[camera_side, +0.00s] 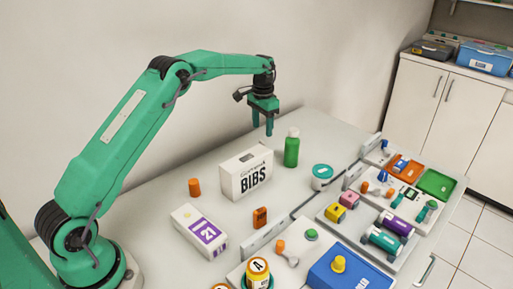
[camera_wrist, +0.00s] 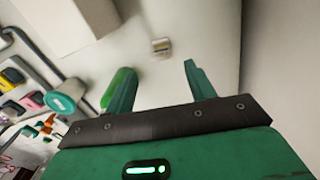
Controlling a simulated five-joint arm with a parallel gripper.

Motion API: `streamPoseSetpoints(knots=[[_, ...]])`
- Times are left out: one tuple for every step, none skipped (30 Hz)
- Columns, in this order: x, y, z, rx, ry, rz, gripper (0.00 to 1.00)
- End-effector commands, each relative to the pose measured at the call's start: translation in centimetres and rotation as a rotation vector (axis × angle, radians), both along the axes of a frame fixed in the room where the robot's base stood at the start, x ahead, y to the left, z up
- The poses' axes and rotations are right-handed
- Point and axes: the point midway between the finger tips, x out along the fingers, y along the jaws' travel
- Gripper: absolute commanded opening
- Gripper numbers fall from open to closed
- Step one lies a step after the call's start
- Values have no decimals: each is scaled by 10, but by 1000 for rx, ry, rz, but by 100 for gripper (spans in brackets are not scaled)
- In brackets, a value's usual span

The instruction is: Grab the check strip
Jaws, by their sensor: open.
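My gripper (camera_side: 262,128) is open and empty, raised above the table behind the green bottle. In the wrist view my gripper's two fingers (camera_wrist: 160,76) stand apart with bare table between them. A small, flat, pale piece with brown and dark markings (camera_wrist: 161,46) lies on the table just beyond the fingertips; it looks like the check strip, but its print is too small to read. I cannot pick it out in the side view, where the BIBS box may hide it.
A teal-lidded jar (camera_side: 321,177) and crowded trays (camera_side: 437,182) lie right. The wall is behind.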

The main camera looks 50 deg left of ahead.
Motion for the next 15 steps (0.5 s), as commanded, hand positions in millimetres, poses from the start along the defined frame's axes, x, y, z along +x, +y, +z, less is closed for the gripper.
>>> streamPoseSetpoints(knots=[[0,0,-1,0,0,0,55],[0,0,-2,0,1,0,55],[0,0,-4,-1,2,0,55],[0,0,-7,-1,2,0,55],[-1,0,-9,-1,3,0,55],[-1,0,-12,-1,2,0,55],[0,0,-15,-1,2,0,55],[0,0,-17,0,2,0,55],[0,0,-20,-1,2,0,55],[0,0,-22,0,2,0,55],[0,0,-24,0,1,0,55],[0,0,-25,0,1,0,55],[0,0,-26,0,0,0,55],[0,0,-26,0,0,0,55],[0,0,-26,0,0,0,55]])
